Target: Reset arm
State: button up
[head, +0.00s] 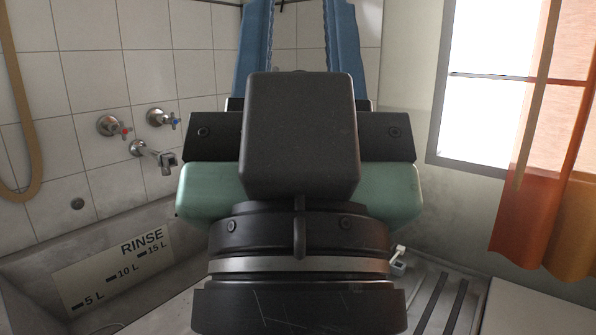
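My gripper (299,30) fills the middle of the head view, pointing up. Its two blue fingers stand well apart at the top edge, with tiled wall showing between them and nothing held. The fingertips run out of the picture. My gripper's dark and green body hides the middle of the scene behind it.
The concrete washtub (40,270) with a RINSE level label (115,268) is at lower left. Taps (115,125) and a spout (152,153) are on the tiled wall. A tan hose (22,100) hangs far left. A window (490,90) and orange curtain (545,215) are right. A ribbed surface (440,300) lies lower right.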

notch_tip(320, 180, up, 31)
jog(key=p, duration=2.8)
jog(key=shift+f, duration=0.1)
